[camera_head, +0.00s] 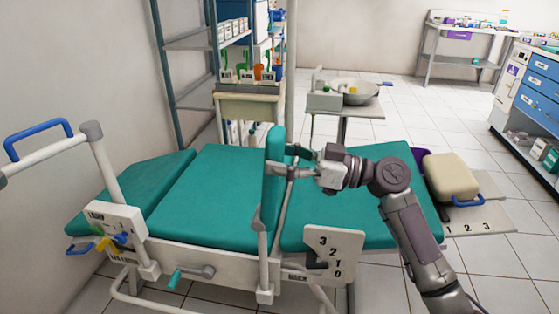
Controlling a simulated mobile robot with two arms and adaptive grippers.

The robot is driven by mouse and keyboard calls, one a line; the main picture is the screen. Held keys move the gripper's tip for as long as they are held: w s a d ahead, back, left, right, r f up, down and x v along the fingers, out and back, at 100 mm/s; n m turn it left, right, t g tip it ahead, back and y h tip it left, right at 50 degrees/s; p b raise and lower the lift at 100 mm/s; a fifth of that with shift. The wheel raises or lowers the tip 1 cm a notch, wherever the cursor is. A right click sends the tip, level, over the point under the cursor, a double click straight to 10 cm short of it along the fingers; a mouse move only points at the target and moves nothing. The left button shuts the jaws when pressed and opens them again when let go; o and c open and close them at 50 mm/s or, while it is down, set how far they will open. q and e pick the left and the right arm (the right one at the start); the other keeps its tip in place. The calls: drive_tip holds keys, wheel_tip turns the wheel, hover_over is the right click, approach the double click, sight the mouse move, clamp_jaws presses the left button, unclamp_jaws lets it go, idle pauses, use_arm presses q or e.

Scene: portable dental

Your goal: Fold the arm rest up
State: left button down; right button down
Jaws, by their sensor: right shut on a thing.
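The portable dental chair (200,185) has a teal seat and sections, with a white side frame. The teal arm rest (273,175) stands upright on the near side of the chair, seen nearly edge-on, on a white post at the frame. My right gripper (288,170) comes in from the right and is shut on the arm rest at about mid-height. The fingertips are partly hidden, so the exact contact is unclear. My left gripper is not in view.
A numbered plate (345,245) and a teal-handled crank (175,278) are on the near side. A white rail with a blue handle (38,138) rises at left. A shelf cart (248,108) and a basin (354,92) stand behind. Open tiled floor lies at the back right.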

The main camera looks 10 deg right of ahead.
idle(0.3)
drive_tip(key=shift+c, duration=1.2)
unclamp_jaws()
drive_tip(key=shift+d, duration=0.15)
drive_tip(key=v, duration=1.2)
